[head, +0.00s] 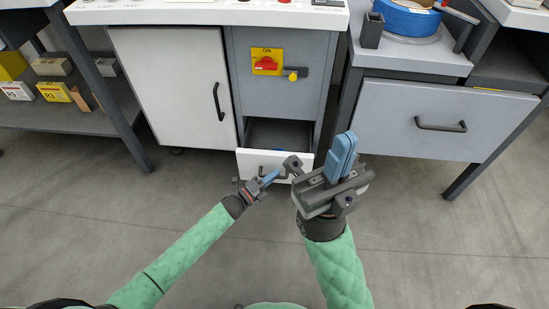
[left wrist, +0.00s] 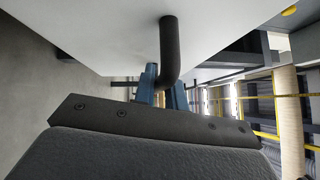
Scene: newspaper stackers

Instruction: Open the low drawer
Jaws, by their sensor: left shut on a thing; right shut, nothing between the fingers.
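The low drawer (head: 250,160) has a white front and sits at the bottom of the grey cabinet section. It is pulled partly out, and its dark inside shows behind the front. Its dark handle (head: 281,176) is on the front and shows large in the left wrist view (left wrist: 168,50). My left gripper (head: 270,177) is at the drawer front, with its blue fingers shut on the handle. My right gripper (head: 342,155) is raised to the right of the drawer, nearer the camera. Its blue fingers are together and empty, and it hides a little of the drawer's right side.
A white cabinet door (head: 175,85) with a dark handle is left of the drawer. A red and yellow switch (head: 266,62) is on the grey panel above. A grey drawer (head: 440,118) is at the right under a bench with a blue spool (head: 408,18). The floor in front is clear.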

